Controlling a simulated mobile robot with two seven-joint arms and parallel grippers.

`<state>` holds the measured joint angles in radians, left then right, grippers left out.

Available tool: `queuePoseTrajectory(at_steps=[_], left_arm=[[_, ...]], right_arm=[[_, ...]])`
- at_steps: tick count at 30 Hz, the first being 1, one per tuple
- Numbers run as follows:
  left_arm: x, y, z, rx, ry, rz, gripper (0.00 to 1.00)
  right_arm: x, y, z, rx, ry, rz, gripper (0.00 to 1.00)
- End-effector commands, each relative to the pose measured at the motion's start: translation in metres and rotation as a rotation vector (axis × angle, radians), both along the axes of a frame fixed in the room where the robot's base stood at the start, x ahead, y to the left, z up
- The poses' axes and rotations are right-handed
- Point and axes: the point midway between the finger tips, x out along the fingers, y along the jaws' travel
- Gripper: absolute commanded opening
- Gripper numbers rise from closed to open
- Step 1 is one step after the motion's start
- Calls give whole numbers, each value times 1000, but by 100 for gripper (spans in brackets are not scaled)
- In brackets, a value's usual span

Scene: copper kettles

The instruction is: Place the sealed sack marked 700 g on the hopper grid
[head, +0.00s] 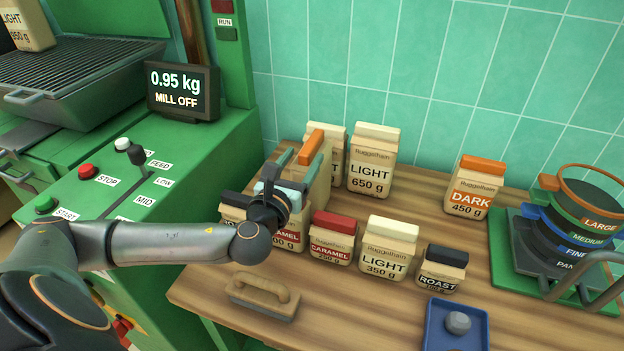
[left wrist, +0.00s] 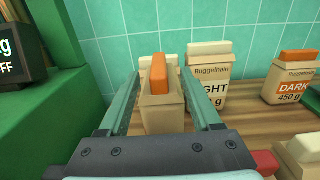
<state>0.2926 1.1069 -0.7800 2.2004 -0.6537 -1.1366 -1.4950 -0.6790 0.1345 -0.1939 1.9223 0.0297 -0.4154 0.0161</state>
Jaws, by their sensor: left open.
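My left gripper (head: 286,178) is open at the back left of the table; in the left wrist view its fingers (left wrist: 165,95) stand on either side of an orange-topped sack (left wrist: 160,112). This sack (head: 318,178) is turned side-on and its label is hidden. I can read no 700 g mark. A caramel sack (head: 291,240) in front, partly behind my arm, shows only "00 g". The hopper grid (head: 70,62) is at the upper left, with a light sack (head: 27,28) at its far edge, its label ending in "50 g". My right gripper is not in view.
Other sacks stand around: light 650 g (head: 371,165), dark 450 g (head: 473,188), light 350 g (head: 388,252), small caramel (head: 333,243) and roast (head: 441,272). A brush (head: 262,297), blue tray (head: 431,340) and sieves (head: 580,215) are nearby. The display (head: 183,92) reads 0.95 kg, MILL OFF.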

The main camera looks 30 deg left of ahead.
Motion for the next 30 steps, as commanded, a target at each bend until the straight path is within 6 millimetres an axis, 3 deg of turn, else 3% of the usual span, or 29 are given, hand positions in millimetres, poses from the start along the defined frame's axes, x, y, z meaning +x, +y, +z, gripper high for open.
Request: queuePoseTrajectory(at_steps=[10,20,30], left_arm=[[42,12,-1,-2,0,2,65],[49,14,-2,0,1,-1,65],[49,14,-2,0,1,0,28]], right_arm=[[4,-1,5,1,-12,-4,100],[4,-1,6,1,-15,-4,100],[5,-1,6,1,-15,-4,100]])
